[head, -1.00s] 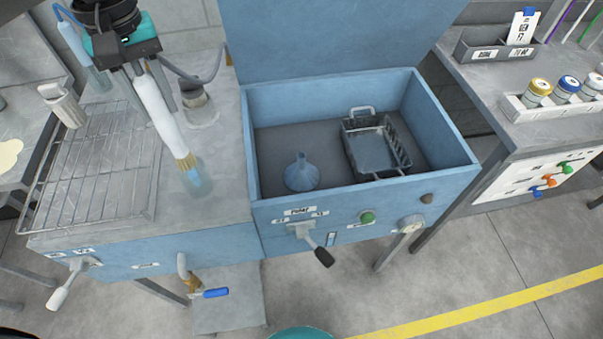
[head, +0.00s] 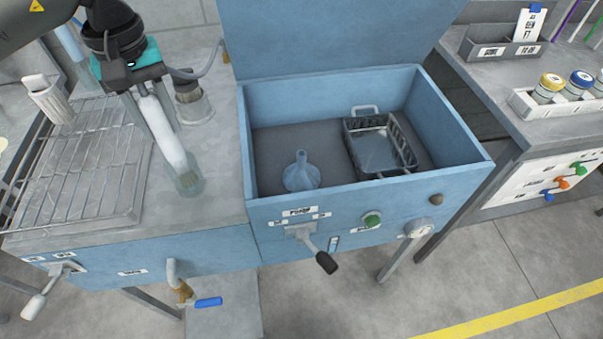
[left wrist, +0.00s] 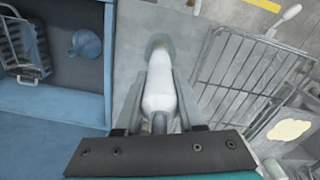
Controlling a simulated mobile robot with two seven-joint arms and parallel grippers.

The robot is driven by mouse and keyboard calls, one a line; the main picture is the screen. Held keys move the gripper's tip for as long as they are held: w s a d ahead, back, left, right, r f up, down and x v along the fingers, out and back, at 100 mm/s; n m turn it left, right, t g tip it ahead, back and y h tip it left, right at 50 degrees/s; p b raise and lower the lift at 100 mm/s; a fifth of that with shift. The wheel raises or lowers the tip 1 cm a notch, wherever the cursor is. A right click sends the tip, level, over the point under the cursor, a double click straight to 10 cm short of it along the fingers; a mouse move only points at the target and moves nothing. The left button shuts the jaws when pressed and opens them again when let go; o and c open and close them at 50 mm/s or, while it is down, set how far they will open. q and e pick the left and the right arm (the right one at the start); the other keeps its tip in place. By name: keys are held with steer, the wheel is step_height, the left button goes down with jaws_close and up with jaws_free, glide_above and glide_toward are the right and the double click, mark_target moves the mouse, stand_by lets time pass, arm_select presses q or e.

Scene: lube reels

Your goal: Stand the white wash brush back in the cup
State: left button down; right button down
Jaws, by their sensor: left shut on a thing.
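The white wash brush (head: 162,128) is held between the fingers of my left gripper (head: 160,118), tilted in the head view with its lower end down and to the right. The clear cup (head: 191,184) stands on the grey bench top. The brush's lower end is within the cup's outline and appears to be inside it; the bristles are hard to make out. In the left wrist view the white brush (left wrist: 159,88) lies between the fingers and points to the cup (left wrist: 158,43). My right gripper is not in view.
A wire rack (head: 85,180) lies left of the cup. A dark-topped jar (head: 191,104) stands behind it. To the right is an open blue basin (head: 262,212) with a funnel (head: 301,174) and a wire basket (head: 380,150). The bench front edge is close.

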arm_select(q)
steer(key=shift+f+b, duration=0.55)
steer(key=shift+f, duration=0.05)
steer(key=shift+c, duration=2.2)
jaws_free()
step_height(320, 180, up, 14)
steer(key=p, duration=0.2)
steer(key=shift+f+p, duration=0.1)
steer(key=shift+p, duration=0.2)
steer(key=shift+r+p, duration=0.35)
steer(key=shift+r, duration=0.4)
steer(key=shift+s, duration=0.1)
